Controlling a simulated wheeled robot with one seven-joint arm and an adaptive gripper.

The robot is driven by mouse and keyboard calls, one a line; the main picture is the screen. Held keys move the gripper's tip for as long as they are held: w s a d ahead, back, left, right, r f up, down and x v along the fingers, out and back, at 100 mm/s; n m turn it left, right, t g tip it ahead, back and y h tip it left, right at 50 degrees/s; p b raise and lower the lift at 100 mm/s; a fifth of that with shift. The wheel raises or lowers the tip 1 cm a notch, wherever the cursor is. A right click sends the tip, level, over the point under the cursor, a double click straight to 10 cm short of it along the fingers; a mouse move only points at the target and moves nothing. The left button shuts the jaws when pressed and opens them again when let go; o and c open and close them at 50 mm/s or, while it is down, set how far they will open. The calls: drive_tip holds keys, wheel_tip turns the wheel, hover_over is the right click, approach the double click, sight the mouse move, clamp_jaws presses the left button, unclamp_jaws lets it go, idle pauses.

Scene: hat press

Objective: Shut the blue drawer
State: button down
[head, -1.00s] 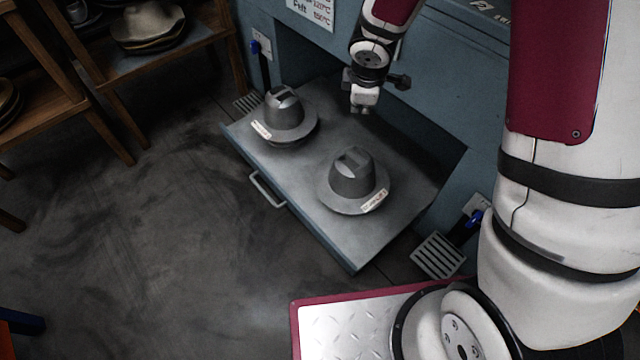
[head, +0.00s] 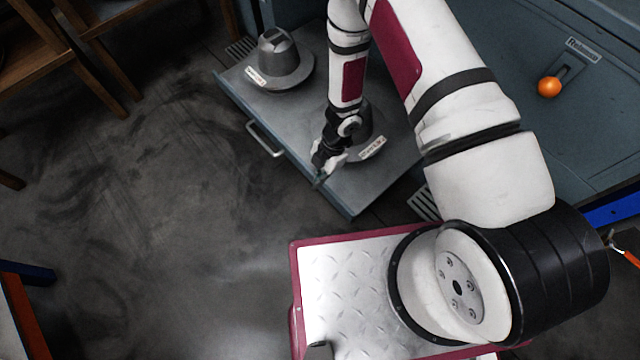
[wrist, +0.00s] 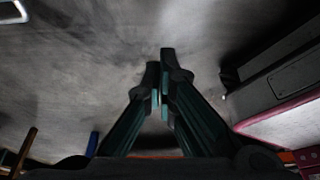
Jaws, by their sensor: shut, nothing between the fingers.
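The blue drawer (head: 237,98) is pulled out of the blue machine and its grey top shows in the head view. It has a pale bar handle (head: 265,139) on its front face. A grey hat form (head: 279,62) stands on the drawer's left part. A second hat form (head: 371,150) stands on the right part, mostly hidden behind my arm. My gripper (head: 319,184) is shut and empty at the drawer's front edge, right of the handle; I cannot tell whether it touches. Its closed fingers also show in the wrist view (wrist: 160,85), above the floor.
Wooden racks (head: 95,45) stand at the upper left. The dark floor (head: 150,200) in front of the drawer is clear. An orange knob (head: 549,87) is on the machine at the right. A blue and orange object (head: 25,300) is at the lower left.

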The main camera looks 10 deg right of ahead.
drive_tip(key=b+x, duration=0.5)
drive_tip(key=x, duration=0.5)
drive_tip(key=w+d, duration=0.1)
drive_tip(key=w+d+b, duration=0.1)
drive_tip(key=d, duration=0.1)
drive_tip(key=shift+w+d+r, duration=0.1)
drive_tip(key=shift+w+d, duration=0.15)
